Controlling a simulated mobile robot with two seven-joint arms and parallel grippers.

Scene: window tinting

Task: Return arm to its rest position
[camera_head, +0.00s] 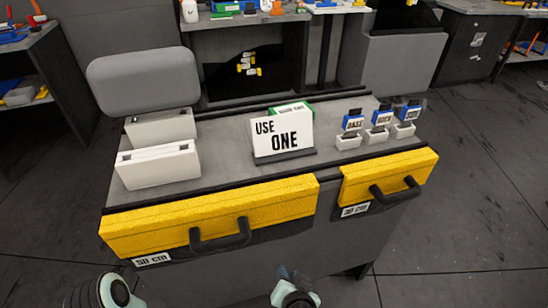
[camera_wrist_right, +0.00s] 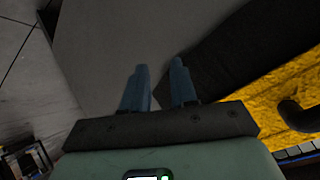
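My right gripper (camera_head: 284,272) shows at the bottom of the head view, low in front of the workbench (camera_head: 225,189). In the right wrist view its two blue fingers (camera_wrist_right: 159,68) stand apart with nothing between them, facing a plain grey surface. Part of my left arm shows at the lower left edge of the head view, but its gripper is out of the picture. The rest position itself is not marked in either view.
The bench has two yellow drawer fronts (camera_head: 215,215) (camera_head: 388,177) with black handles. On top are white boxes (camera_head: 158,165), a "USE ONE" sign (camera_head: 282,134) and small holders with blue-labelled items (camera_head: 377,127). Open floor (camera_head: 470,210) lies to the right.

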